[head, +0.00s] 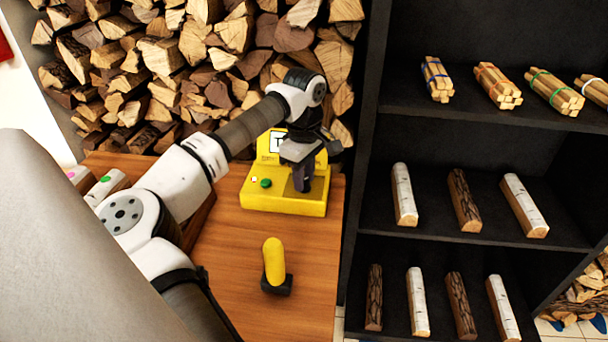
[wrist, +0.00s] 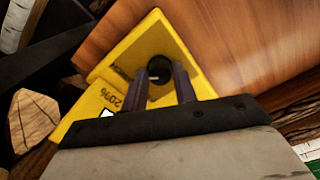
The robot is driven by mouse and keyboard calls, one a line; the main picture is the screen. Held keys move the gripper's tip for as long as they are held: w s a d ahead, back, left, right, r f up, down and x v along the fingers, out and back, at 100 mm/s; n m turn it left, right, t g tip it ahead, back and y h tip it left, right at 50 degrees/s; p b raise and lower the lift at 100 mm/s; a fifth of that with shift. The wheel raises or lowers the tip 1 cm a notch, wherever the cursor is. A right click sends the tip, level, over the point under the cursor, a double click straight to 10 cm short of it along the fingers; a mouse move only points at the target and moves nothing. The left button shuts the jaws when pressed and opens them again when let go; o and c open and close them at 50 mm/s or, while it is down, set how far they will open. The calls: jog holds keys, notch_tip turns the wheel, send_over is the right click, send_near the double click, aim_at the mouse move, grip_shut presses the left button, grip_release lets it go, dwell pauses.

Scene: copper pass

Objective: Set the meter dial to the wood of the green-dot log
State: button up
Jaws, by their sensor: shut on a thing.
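The yellow meter (head: 285,203) stands on the wooden table, with a green button and a screen partly hidden behind my gripper. My gripper (head: 302,186) points down at the meter's front face. In the wrist view its two fingers are shut on the round black dial (wrist: 159,72), one on each side. The dial's pointer and most of its markings are hidden; "20%" shows on the yellow body. The green-dot log (head: 107,186), with pale bark, lies at the table's left, partly hidden by my arm. A pink-dot log (head: 78,178) lies beside it.
A yellow-handled tool with a black base (head: 275,266) stands on the table (head: 225,262) in front of the meter. A black shelf (head: 450,115) with bundles and logs rises at the right. Stacked firewood (head: 190,60) fills the back.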

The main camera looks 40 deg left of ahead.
jog(key=o, duration=1)
notch_tip(320, 180, up, 14)
jog(key=shift+f, duration=0.1)
jog(key=shift+d, duration=0.1)
dwell(0.5)
